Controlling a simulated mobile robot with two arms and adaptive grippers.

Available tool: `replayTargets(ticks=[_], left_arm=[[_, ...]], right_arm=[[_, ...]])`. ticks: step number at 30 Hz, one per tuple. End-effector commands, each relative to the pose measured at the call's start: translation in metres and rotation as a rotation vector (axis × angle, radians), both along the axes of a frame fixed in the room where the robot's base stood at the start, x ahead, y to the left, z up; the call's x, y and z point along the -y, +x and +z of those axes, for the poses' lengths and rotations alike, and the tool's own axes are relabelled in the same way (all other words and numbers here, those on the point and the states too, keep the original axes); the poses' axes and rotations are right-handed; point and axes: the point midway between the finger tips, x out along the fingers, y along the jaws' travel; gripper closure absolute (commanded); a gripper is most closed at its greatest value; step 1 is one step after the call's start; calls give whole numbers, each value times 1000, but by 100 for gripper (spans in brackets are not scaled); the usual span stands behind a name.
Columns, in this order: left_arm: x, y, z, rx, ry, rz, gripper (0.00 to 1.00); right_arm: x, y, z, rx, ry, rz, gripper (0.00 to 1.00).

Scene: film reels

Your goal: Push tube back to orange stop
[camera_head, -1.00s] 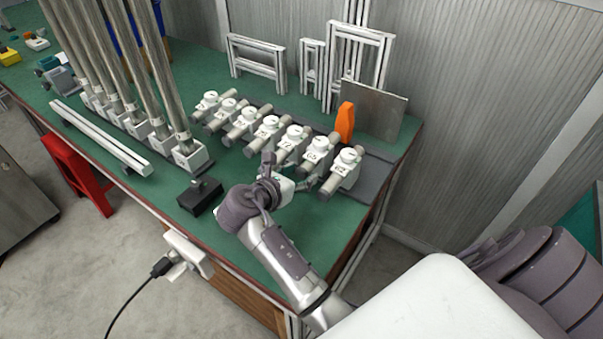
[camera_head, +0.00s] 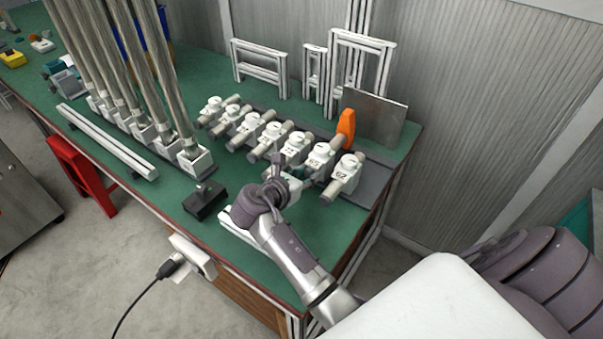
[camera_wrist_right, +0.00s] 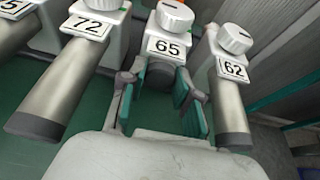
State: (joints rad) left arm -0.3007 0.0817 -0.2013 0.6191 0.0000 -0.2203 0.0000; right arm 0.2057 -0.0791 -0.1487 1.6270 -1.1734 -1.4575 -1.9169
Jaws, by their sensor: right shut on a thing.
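A row of white holders with round knobs and numbered plates stands on the bench, each with a grey tube through it. The orange stop (camera_head: 346,128) stands upright behind the holder marked 65 (camera_head: 318,158). The rear end of that holder's tube (camera_head: 336,141) sticks out close to the stop; I cannot tell if they touch. My right gripper (camera_head: 301,176) is at the front of holder 65. My left gripper is not in view.
Holder 62 (camera_wrist_right: 232,70) and holder 72 (camera_wrist_right: 88,25) flank the gripper closely, with their tubes sticking forward. A metal sheet (camera_head: 374,117) stands behind the stop. A black block (camera_head: 205,200) lies left of my arm. Tall tubes stand further left.

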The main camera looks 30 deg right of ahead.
Motion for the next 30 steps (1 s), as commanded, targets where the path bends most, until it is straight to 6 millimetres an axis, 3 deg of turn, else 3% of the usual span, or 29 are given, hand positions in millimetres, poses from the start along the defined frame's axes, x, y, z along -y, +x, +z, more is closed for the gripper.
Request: replayTargets(ticks=[1,10,11,15,24,30], left_arm=[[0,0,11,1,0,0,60],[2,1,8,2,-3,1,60],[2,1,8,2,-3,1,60],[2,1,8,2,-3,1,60],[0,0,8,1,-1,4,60],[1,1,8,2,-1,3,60]], right_arm=[[5,1,6,-3,-2,-1,100],[8,3,1,1,-2,-1,100],[8,3,1,1,-2,-1,63],[8,2,1,1,-1,-1,43],[5,2,1,0,1,0,43],[-17,-7,11,2,3,0,43]])
